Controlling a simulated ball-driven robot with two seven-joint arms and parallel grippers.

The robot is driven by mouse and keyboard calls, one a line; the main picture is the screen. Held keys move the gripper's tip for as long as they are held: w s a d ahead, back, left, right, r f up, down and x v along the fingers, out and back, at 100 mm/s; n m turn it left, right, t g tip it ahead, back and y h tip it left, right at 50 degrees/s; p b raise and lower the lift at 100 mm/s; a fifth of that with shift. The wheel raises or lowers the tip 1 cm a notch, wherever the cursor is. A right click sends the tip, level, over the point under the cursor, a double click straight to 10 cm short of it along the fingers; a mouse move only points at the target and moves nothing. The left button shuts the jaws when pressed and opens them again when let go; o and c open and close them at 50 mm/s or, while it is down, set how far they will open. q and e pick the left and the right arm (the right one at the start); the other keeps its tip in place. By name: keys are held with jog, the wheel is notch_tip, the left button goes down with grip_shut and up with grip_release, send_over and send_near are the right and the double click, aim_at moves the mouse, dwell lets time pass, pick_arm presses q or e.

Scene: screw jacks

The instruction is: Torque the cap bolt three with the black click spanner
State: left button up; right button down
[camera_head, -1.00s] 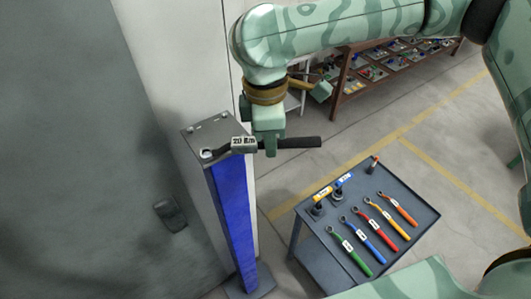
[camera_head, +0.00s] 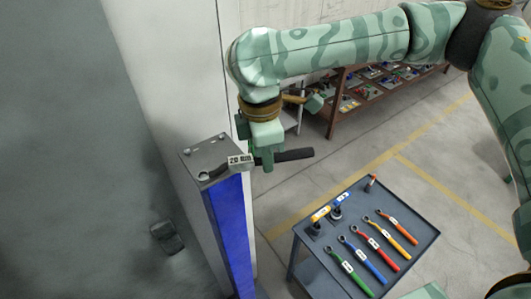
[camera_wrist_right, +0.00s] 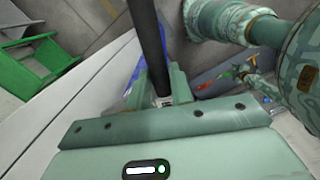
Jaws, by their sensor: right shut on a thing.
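The black click spanner (camera_head: 293,155) has a grey label reading 20 Nm. My right gripper (camera_head: 265,161) is shut on its handle, which sticks out to the right. The spanner's head lies at the front left corner of the grey top plate (camera_head: 208,153) of the blue column, over a bolt there. Whether the head is fully seated cannot be told. Other bolts show on the plate; no numbers are readable. In the right wrist view the dark handle (camera_wrist_right: 148,40) runs up between my right gripper's fingers (camera_wrist_right: 160,92). My left gripper is out of view.
A grey cart (camera_head: 313,275) to the right holds several coloured spanners and small sockets. A brown shelf (camera_head: 334,112) with parts stands behind. A pale wall panel (camera_head: 160,60) is close behind the column. A green crate (camera_wrist_right: 40,62) shows in the right wrist view.

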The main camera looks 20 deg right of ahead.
jog(key=shift+s, duration=0.15)
dwell(0.8)
jog(key=shift+w+n, duration=0.6)
jog(key=shift+w, duration=0.15)
jog(key=shift+r, duration=0.1)
jog(key=shift+r, duration=0.7)
